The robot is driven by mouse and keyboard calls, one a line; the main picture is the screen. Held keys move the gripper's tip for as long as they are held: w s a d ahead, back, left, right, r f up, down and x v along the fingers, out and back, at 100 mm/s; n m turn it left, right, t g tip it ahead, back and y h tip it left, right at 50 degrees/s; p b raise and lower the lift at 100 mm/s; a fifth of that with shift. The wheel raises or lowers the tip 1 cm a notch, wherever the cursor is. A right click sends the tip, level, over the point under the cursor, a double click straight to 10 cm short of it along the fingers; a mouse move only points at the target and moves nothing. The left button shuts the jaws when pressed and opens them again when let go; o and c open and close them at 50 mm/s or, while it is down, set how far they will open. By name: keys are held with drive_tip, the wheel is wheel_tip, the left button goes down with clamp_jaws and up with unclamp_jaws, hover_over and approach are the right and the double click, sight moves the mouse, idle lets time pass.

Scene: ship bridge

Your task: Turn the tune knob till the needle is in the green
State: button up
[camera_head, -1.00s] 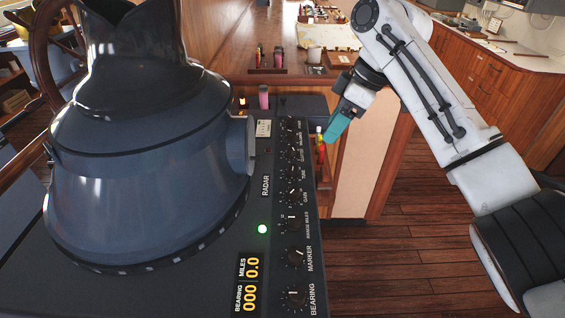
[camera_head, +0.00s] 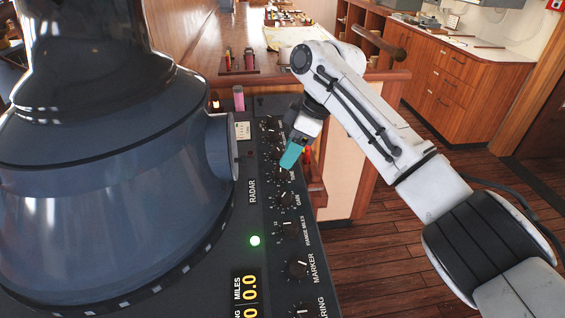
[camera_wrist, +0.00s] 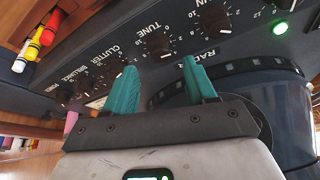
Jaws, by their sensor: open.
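The black tune knob (camera_wrist: 158,45), on the radar panel with its TUNE label, shows in the wrist view just beyond the gap between my teal fingers. My gripper (camera_wrist: 159,66) is open, one finger to each side, with nothing between the fingers. In the head view, my gripper (camera_head: 289,158) hangs over the panel's right edge and partly covers the row of knobs; the tune knob (camera_head: 281,175) is just below its tip. Whether the fingers touch the knob cannot be told. A small pale meter (camera_head: 243,130) sits at the panel's upper left; its needle is too small to read.
The gain knob (camera_wrist: 214,20) and clutter knob (camera_wrist: 113,68) sit close on either side of the tune knob. A large dark radar hood (camera_head: 110,190) fills the left. Coloured markers (camera_wrist: 38,40) stand in a holder beside the panel. A green lamp (camera_head: 255,240) glows.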

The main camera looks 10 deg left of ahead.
sight(281, 168)
drive_tip(key=shift+x, duration=2.5)
drive_tip(key=shift+c, duration=0.5)
drive_tip(key=c, duration=0.9)
drive_tip(key=shift+c, duration=0.2)
drive_tip(key=shift+p, duration=0.6)
